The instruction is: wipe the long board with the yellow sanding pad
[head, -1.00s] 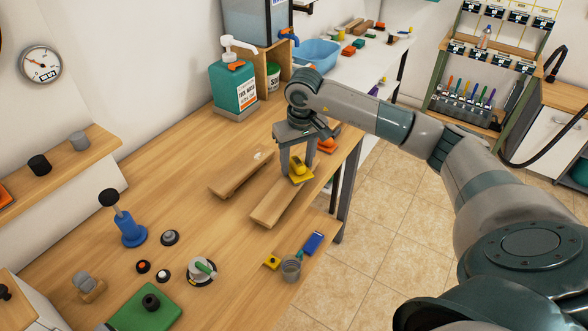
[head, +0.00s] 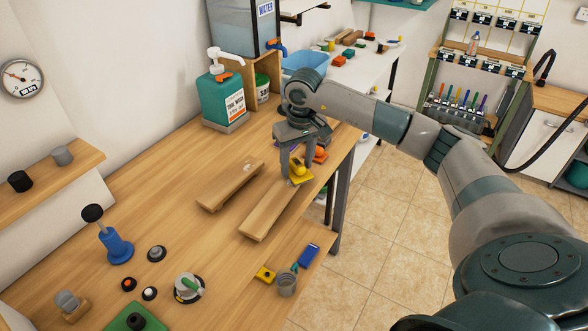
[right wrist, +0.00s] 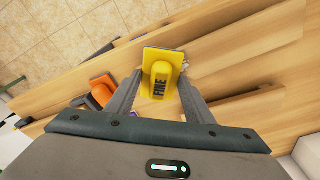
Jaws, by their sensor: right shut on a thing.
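My right gripper (head: 294,174) is shut on the yellow sanding pad (head: 302,177), at the far end of the long board (head: 262,213). In the right wrist view the pad (right wrist: 161,74), marked FINE, sits between the two fingers, over the long board (right wrist: 250,42). I cannot tell whether its underside touches the wood. The long board lies on the wooden bench; its far end is partly hidden by the gripper and pad. My left gripper is not in view.
A shorter board (head: 229,186) lies parallel on the left. An orange tool (head: 319,155) sits just beyond the yellow pad, close to the gripper. A small cup (head: 287,285) and a blue item (head: 308,256) stand near the front edge.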

